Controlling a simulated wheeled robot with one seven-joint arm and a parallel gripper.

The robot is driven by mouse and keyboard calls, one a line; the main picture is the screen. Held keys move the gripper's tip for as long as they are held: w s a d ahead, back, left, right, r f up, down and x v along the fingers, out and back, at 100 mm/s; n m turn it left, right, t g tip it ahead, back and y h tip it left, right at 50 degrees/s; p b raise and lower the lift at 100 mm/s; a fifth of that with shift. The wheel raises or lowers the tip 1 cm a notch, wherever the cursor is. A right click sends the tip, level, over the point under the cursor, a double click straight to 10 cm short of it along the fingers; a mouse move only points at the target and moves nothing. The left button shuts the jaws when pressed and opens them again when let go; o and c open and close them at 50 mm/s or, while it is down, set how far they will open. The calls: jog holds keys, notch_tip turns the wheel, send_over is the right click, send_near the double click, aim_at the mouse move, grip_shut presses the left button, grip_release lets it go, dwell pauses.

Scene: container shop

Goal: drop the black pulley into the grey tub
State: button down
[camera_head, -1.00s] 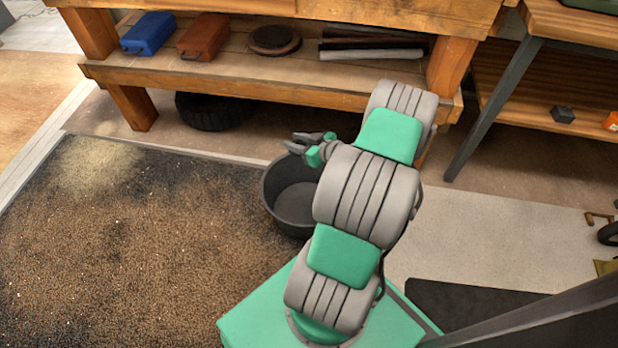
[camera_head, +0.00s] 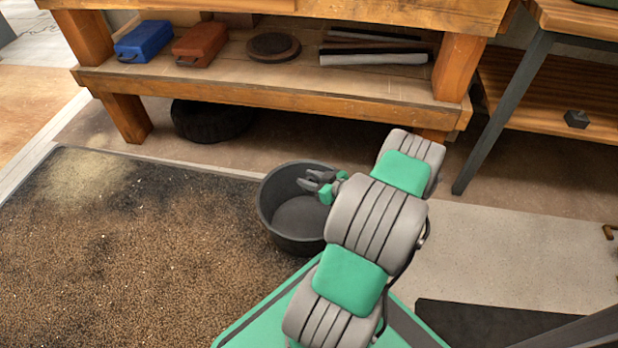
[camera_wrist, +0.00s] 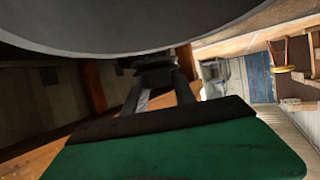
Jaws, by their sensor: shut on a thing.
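The grey tub (camera_head: 268,226) stands on the floor at the right edge of the dark grainy mat, its round mouth open upward. My gripper (camera_head: 312,183) overlaps the right part of the tub's mouth in the head view; its exact height there is hard to judge. In the wrist view my gripper (camera_wrist: 160,88) has its two dark fingers closed on a small black thing, which looks like the black pulley (camera_wrist: 155,68). The pulley is partly hidden under a large grey curved surface at the top of that view. In the head view it cannot be told from the dark fingers.
A wooden bench (camera_head: 270,92) stands behind the tub, with a blue case (camera_head: 143,40), a red-brown case (camera_head: 200,43) and dark discs (camera_head: 273,46) on its shelf. A black tyre (camera_head: 210,120) lies under it. The mat (camera_head: 130,250) is clear.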

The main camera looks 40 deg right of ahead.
jog(key=c, duration=0.9)
grip_release()
jog(key=shift+s, duration=0.1)
jog(key=p+v, duration=0.3)
jog(key=v, duration=0.4)
jog(key=shift+s+r, duration=0.15)
jog(key=shift+s, duration=0.1)
